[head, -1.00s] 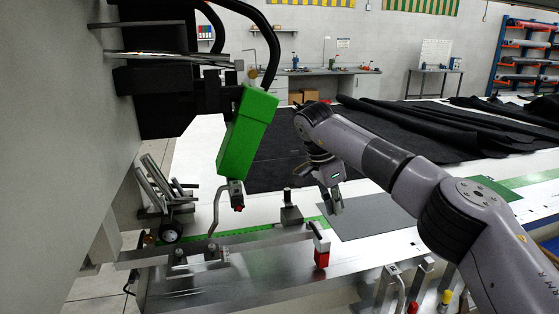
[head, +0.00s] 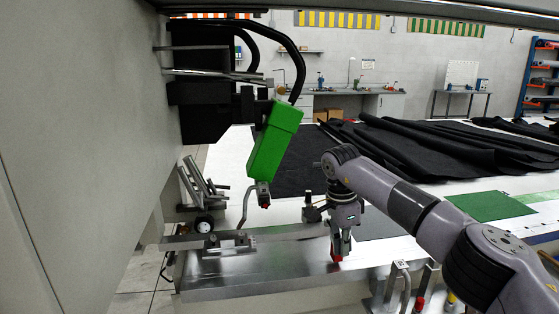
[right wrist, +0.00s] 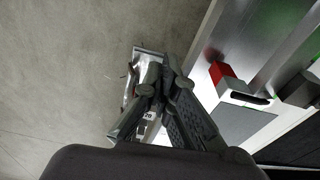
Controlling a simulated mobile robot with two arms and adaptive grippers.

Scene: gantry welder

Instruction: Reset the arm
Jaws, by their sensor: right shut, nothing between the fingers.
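The welder's green arm housing (head: 274,140) hangs tilted from its black mount at the left, above the steel bench rail. A bent metal rod (head: 246,205) below it reaches down toward the rail. My right gripper (head: 339,250) points down at the rail's right end, with a red-tipped piece (head: 336,258) by its fingertips in the head view. In the right wrist view my gripper's fingers (right wrist: 157,72) are together with nothing between them. The red block (right wrist: 222,72) shows apart from them, to their right. My left gripper is not in view.
Toggle clamps with red (head: 420,304) and yellow tips stand at the front edge under my right arm. Black cloth (head: 440,140) covers the far table, and a green mat (head: 490,206) lies at right.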

